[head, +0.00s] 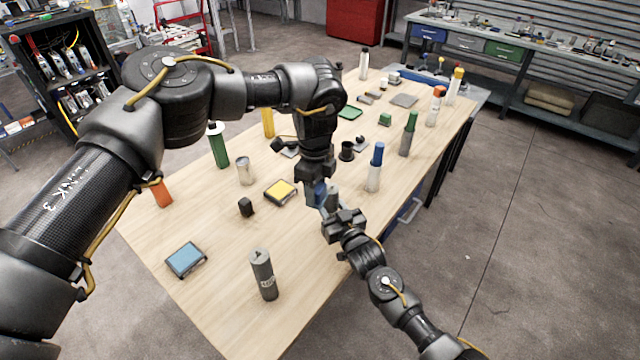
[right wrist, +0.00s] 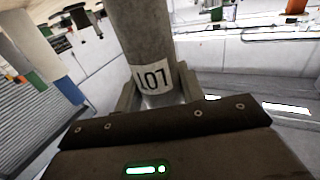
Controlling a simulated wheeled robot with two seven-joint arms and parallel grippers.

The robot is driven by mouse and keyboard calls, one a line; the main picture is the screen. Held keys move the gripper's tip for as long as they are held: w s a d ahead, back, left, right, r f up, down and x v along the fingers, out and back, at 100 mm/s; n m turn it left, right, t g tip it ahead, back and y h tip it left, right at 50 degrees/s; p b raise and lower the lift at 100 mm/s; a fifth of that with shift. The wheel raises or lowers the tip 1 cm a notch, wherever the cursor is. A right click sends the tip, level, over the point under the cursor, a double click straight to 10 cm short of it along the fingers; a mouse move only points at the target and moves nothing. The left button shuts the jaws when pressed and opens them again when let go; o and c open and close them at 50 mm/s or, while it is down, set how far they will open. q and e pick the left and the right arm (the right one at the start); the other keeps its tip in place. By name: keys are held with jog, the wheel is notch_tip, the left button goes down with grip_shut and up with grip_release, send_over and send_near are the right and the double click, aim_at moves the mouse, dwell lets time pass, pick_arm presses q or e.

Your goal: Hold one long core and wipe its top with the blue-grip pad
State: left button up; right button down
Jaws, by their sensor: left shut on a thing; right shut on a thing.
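My left gripper (head: 316,178) comes down over the table and is shut on a blue grip (head: 315,194), whose pad end is hard to make out. My right gripper (head: 340,214) is shut on a grey long core (head: 332,197), close beside the blue grip in the head view. Whether pad and core touch cannot be told. In the right wrist view the grey core (right wrist: 150,40) stands between the jaws, its label upside down; its end is out of that frame. Another grey long core (head: 263,276) stands upright on the table's near part.
The wooden table (head: 215,300) carries a blue-topped pad (head: 186,260), a yellow-topped pad (head: 281,191), a small black block (head: 245,207), a metal can (head: 244,171) and a blue-capped white bottle (head: 376,167). More bottles stand towards the far end. The near left table surface is mostly clear.

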pick_arm(q)
jog(key=shift+d+r, duration=0.1)
jog(key=shift+r, duration=3)
jog(key=shift+r, duration=1.5)
jog(key=shift+w+f, duration=0.1)
jog(key=shift+w+d+f, duration=0.4)
jog(key=shift+w+f, duration=0.1)
jog(key=shift+f, duration=0.1)
jog(key=shift+w+d+f, duration=0.35)
jog(key=shift+w+f, duration=0.1)
jog(key=shift+f, duration=2.5)
